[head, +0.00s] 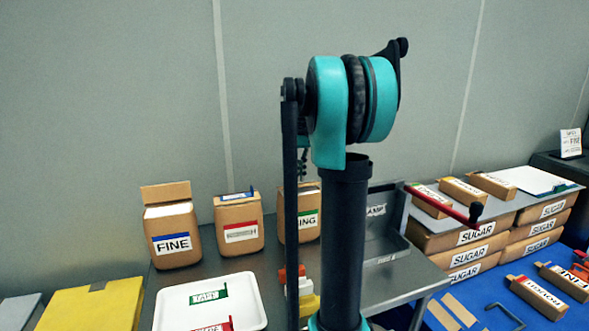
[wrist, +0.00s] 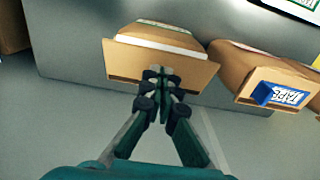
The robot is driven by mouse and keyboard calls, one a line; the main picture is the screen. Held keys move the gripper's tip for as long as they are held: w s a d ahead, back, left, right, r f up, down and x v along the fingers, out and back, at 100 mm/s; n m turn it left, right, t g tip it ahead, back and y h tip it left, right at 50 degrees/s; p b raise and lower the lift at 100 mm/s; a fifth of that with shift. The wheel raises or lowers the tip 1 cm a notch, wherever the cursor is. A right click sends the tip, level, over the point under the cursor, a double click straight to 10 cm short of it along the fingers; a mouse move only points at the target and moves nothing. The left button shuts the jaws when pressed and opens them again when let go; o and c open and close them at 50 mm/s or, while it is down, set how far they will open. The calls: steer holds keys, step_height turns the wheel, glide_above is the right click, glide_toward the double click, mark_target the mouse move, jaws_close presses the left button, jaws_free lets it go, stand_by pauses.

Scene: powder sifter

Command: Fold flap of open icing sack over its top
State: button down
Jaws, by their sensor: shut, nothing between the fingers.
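The icing sack (head: 309,203) is brown with a green-banded label, of which only "ING" shows in the head view; my arm hides part of it. In the wrist view the icing sack (wrist: 150,30) has a pale top, and its brown flap (wrist: 120,62) stands out from the top on the near side. My gripper (wrist: 160,76) is shut and empty, with its fingertips in front of the middle of the flap. I cannot tell whether they touch it. In the head view my gripper is mostly hidden behind my arm.
A closed sack with a blue clip (head: 239,221) stands beside the icing sack; it is at right in the wrist view (wrist: 240,70). An open FINE sack (head: 171,225) stands further left. A white tray (head: 255,290) lies in front. Sugar packs (head: 455,236) are stacked at right. A wall is behind.

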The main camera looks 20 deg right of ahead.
steer(key=shift+w+r, duration=0.35)
steer(key=shift+r, duration=0.2)
steer(key=shift+w+r, duration=0.3)
steer(key=shift+r, duration=0.2)
steer(key=shift+f, duration=1.7)
steer(key=shift+f, duration=0.85)
step_height(320, 180, up, 9)
steer(key=shift+s, duration=0.1)
stand_by(0.4)
